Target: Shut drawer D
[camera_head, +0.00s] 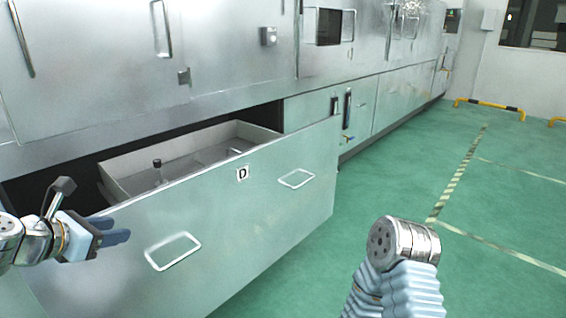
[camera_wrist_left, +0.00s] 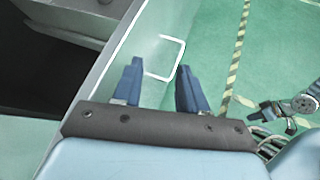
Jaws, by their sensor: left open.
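Drawer D (camera_head: 235,215) stands pulled out of the lower cabinet row, with its tray interior (camera_head: 190,158) showing behind the front panel. Its front bears a label "D" (camera_head: 242,174) and two white handles, the left handle (camera_head: 173,251) and the right handle (camera_head: 297,179). My left gripper (camera_head: 120,231) is open and empty at the left part of the drawer front. In the left wrist view the open fingers (camera_wrist_left: 160,70) point along the drawer front, with a handle (camera_wrist_left: 181,58) beyond them. I cannot tell whether they touch the panel. A small part of my right arm's end (camera_wrist_left: 285,112) shows at the right there.
Green floor with striped lines (camera_head: 460,180) is free at the right. Yellow-black barriers (camera_head: 490,107) stand near the far wall.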

